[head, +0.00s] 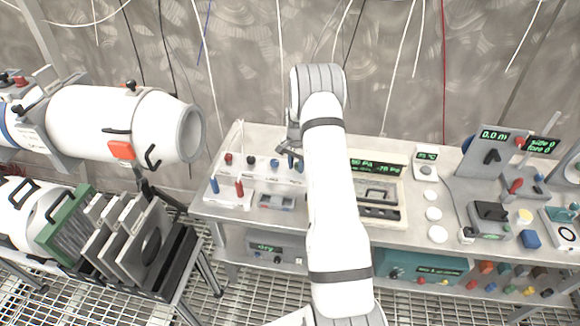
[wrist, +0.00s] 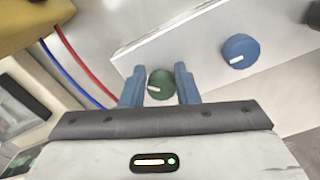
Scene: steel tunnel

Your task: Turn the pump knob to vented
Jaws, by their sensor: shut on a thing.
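In the wrist view, my gripper (wrist: 158,74) has its two blue fingers on either side of a round green knob (wrist: 160,86), shut on it. The knob sits on a pale panel (wrist: 195,45), and its white mark points toward the left of the picture. A blue knob (wrist: 239,50) with a white mark sits farther along the same panel, apart from the fingers. In the head view, my gripper (head: 291,151) is at the right part of the knob panel, and my arm hides the green knob. No label reading vented is legible.
In the head view, the panel also carries a red knob (head: 228,159) and a black knob (head: 251,160). A tray with blue and red posts (head: 240,187) stands in front. A gauge box (head: 392,170) stands to the right. Red and blue wires (wrist: 80,65) run beside my gripper.

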